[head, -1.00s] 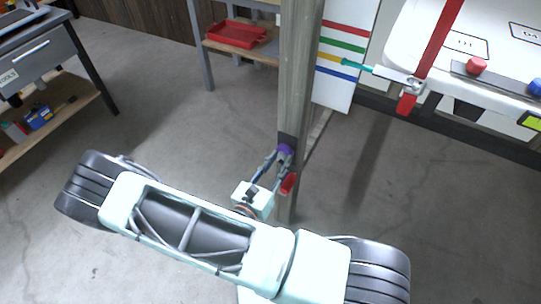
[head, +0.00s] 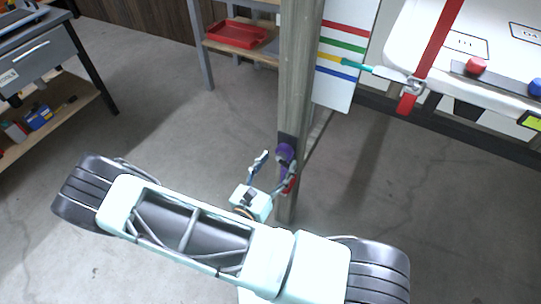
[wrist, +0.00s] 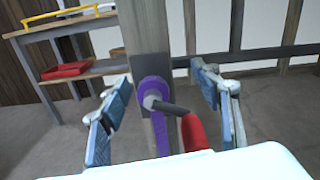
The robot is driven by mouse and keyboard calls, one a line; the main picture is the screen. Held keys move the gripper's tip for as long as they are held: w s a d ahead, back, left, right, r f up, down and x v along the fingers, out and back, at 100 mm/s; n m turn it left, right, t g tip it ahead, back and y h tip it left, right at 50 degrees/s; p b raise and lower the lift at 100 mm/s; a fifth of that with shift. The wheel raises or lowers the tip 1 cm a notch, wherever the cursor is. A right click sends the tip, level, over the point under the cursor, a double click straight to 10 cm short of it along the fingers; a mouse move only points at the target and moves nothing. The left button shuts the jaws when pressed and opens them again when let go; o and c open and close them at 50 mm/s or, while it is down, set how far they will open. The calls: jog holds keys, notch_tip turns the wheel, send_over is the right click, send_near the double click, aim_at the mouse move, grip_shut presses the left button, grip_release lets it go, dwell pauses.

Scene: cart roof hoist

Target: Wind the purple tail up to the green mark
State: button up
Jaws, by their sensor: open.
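A winch with a purple drum (wrist: 151,92) is fixed on the wooden post (head: 298,85); the drum also shows in the head view (head: 286,153). Its crank has a red handle (wrist: 193,132) that points toward me and down to the right in the wrist view. My gripper (head: 277,172) is open, and its fingers (wrist: 165,100) stand on both sides of the winch, apart from the handle in the wrist view. The colour board (head: 347,55) behind the post has red, green (head: 343,45), yellow and blue stripes. A teal pointer (head: 357,65) points at it, near the yellow and blue stripes.
A white roof box (head: 480,40) with a red strap (head: 436,52) is at the upper right. A shelf with a red tray (head: 237,34) stands behind the post. A grey workbench (head: 45,55) is at the left. The floor between is clear.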

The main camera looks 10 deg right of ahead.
jog(key=v, duration=0.8)
dwell(0.5)
